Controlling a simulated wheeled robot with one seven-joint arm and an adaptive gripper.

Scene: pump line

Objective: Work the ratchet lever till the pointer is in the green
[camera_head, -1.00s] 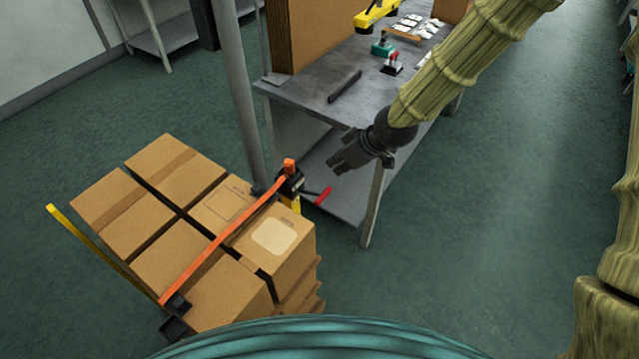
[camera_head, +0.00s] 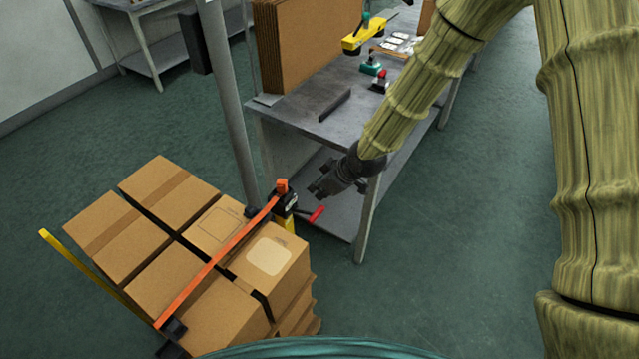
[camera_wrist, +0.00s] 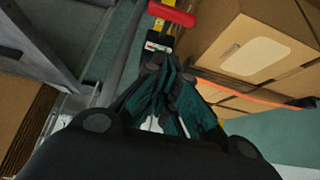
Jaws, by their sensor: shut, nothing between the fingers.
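The ratchet lever's red handle (camera_head: 317,214) sticks out to the right from the black ratchet (camera_head: 286,199) at the corner of the box stack. An orange strap (camera_head: 222,252) runs from the ratchet across the boxes. In the wrist view the red handle (camera_wrist: 172,14) lies beyond the fingertips, with a small plate with coloured marks (camera_wrist: 158,42) on the yellow post below it. The pointer is too small to make out. My gripper (camera_head: 318,190) is shut and empty, just above the handle in the head view. It also shows in the wrist view (camera_wrist: 165,68), apart from the handle.
The strapped boxes (camera_head: 160,193) stand at the lower left, with a grey upright post (camera_head: 232,110) behind the ratchet. A grey workbench (camera_head: 300,103) with a low shelf (camera_head: 335,218) is close to my gripper. Open floor (camera_head: 440,240) lies to the right.

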